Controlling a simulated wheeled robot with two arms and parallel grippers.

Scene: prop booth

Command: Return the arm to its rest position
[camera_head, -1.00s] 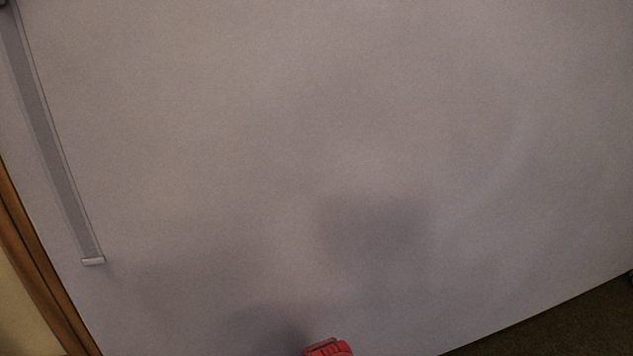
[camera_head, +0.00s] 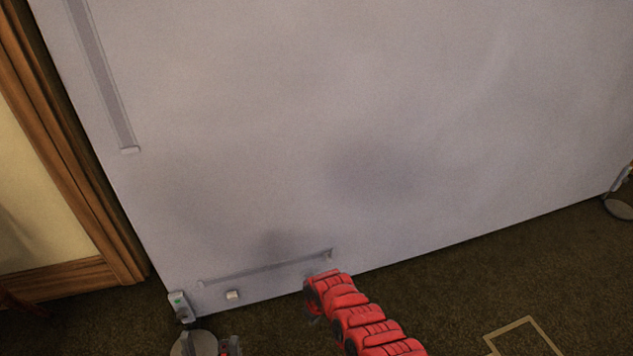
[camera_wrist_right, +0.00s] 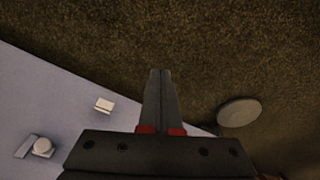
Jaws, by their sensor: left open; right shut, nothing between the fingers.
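My right arm (camera_head: 365,318) comes up from the bottom right as a chain of red segments and bends near the panel's lower edge. In the right wrist view my right gripper (camera_wrist_right: 158,75) is shut, with its dark fingers together and nothing between them; brown carpet lies behind the tips. In the head view its fingers are mostly hidden. My left gripper (camera_head: 230,346) shows only as a small grey and red part at the bottom edge, with its two fingers apart. It is cut off by the frame.
A large pale panel (camera_head: 300,130) fills most of the head view. A round grey foot (camera_head: 198,343) stands at its lower left corner, another (camera_head: 619,207) at the right. A wooden frame (camera_head: 60,150) stands at left. Open carpet (camera_head: 480,275) with a taped outline (camera_head: 522,323) lies lower right.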

